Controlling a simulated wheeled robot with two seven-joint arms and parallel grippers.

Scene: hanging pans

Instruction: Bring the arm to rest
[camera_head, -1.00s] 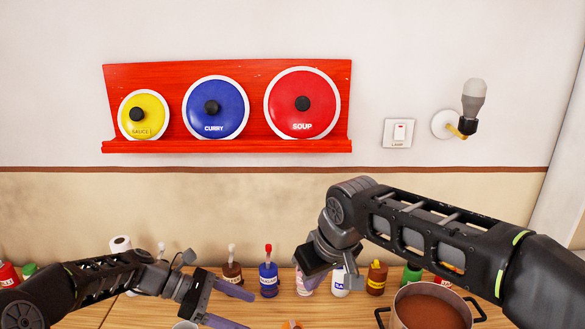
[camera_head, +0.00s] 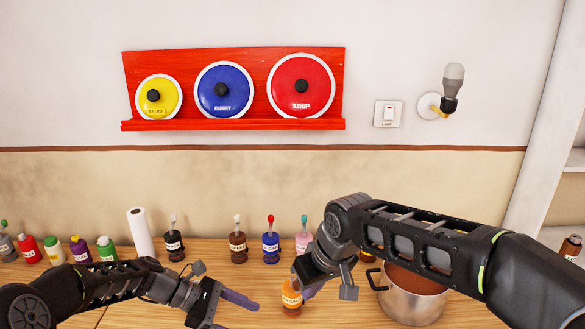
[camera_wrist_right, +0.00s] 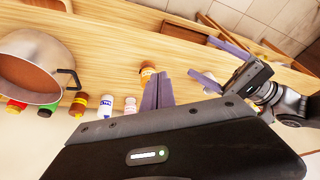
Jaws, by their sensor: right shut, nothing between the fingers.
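My right gripper (camera_head: 312,288) hangs over the table, its arm coming in from the right. Its fingers point down near an orange-brown bottle (camera_head: 291,300), partly hiding it; I cannot tell whether they touch. In the right wrist view its purple fingers (camera_wrist_right: 157,92) are together and empty. My left gripper (camera_head: 228,308) is low over the front of the table, its fingers spread and partly cut off by the frame edge. In the right wrist view the left gripper (camera_wrist_right: 215,62) shows apart fingers with nothing between them.
A steel pot (camera_head: 415,306) of brown contents stands beside my right forearm. Several bottles line the table (camera_head: 205,256). A red wall rack (camera_head: 235,125) holds yellow (camera_head: 165,105), blue (camera_head: 236,75) and red (camera_head: 318,75) lids. A switch (camera_head: 388,113) and unlit lamp (camera_head: 453,78) are right of it.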

